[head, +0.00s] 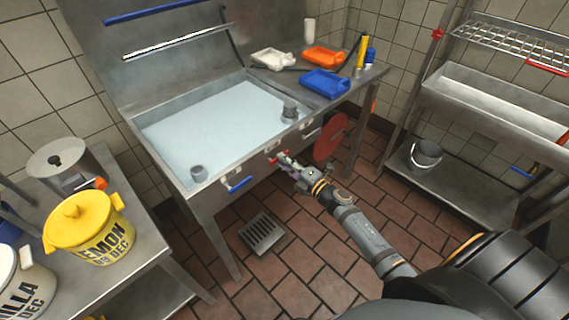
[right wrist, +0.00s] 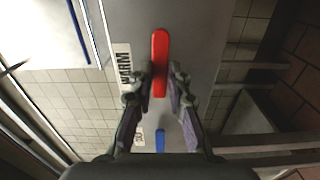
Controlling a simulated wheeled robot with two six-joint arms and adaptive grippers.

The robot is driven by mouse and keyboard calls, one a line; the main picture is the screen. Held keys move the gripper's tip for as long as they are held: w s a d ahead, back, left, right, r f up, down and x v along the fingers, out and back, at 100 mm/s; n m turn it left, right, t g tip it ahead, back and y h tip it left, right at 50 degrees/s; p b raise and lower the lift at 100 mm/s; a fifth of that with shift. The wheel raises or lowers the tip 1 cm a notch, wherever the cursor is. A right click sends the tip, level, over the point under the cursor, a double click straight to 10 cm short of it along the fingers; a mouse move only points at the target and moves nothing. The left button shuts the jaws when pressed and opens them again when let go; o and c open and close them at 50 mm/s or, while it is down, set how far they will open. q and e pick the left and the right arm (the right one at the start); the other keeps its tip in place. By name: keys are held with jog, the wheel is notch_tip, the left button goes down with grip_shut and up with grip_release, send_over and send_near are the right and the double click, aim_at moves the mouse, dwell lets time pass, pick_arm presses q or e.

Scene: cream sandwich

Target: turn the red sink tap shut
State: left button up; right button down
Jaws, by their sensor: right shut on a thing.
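The red sink tap (head: 279,158) is on the front panel of the steel sink (head: 188,177), and the sink holds pale water. In the right wrist view the red handle (right wrist: 160,48) runs up the picture beside a white label reading WARM. My right gripper (right wrist: 160,80) is shut on the lower part of this handle, with one finger on each side. In the head view my right gripper (head: 285,160) is at the sink front and partly covers the tap. My left gripper is not in view.
A blue tap (head: 238,185) sits left of the red one, near the gripper. A red disc (head: 330,138) stands to the right under the sink. A floor drain (head: 262,234) lies below. Yellow (head: 90,228) and white tubs stand on the left table. A shelf (head: 480,160) stands at right.

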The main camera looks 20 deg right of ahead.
jog(key=shift+n, duration=0.3)
jog(key=c, duration=1.3)
grip_release()
jog(key=v, duration=1.2)
jog(key=shift+r, duration=0.1)
